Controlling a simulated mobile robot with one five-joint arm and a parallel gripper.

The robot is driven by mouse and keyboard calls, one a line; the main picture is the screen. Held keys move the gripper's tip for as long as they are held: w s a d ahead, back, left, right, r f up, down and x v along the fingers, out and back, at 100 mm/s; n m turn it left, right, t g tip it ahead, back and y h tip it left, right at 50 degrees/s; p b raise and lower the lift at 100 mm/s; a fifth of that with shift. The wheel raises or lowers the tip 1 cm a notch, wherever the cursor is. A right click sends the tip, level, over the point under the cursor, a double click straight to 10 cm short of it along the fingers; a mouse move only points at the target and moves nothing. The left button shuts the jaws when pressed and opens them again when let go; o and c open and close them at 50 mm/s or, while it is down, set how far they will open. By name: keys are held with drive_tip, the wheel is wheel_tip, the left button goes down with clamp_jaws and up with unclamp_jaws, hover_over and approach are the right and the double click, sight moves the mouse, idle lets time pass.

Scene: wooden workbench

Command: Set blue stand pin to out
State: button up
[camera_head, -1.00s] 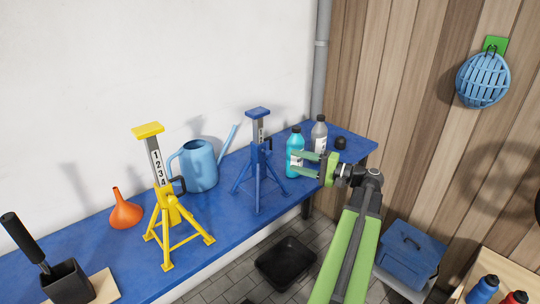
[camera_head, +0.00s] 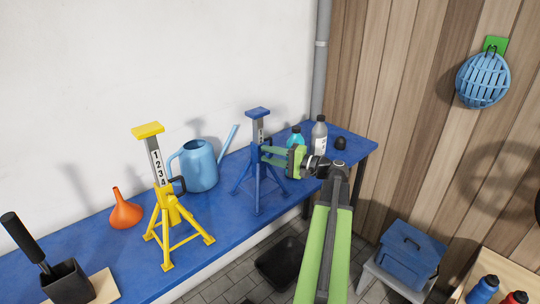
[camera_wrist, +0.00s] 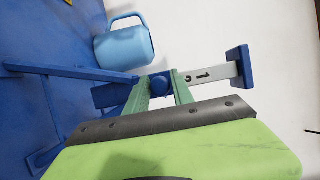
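The blue jack stand (camera_head: 258,165) stands upright on the blue bench, its grey numbered post topped by a blue pad. My gripper (camera_head: 266,154) is at the stand's collar, coming from the right. In the wrist view the stand lies sideways, and a round blue end (camera_wrist: 159,84), which looks like part of the stand's collar or pin, shows between my two green fingers (camera_wrist: 158,92). The fingers are apart, with gaps on both sides of it. In the head view the pin is hidden behind my fingers, and I cannot tell how far in it is.
A yellow jack stand (camera_head: 170,215) and a blue watering can (camera_head: 200,167) stand to the left, with an orange funnel (camera_head: 124,212) beyond. A teal bottle (camera_head: 296,138), partly behind my gripper, and a grey bottle (camera_head: 319,136) stand to the right. A black tray (camera_head: 280,262) lies on the floor.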

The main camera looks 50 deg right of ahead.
clamp_jaws()
idle(1.1)
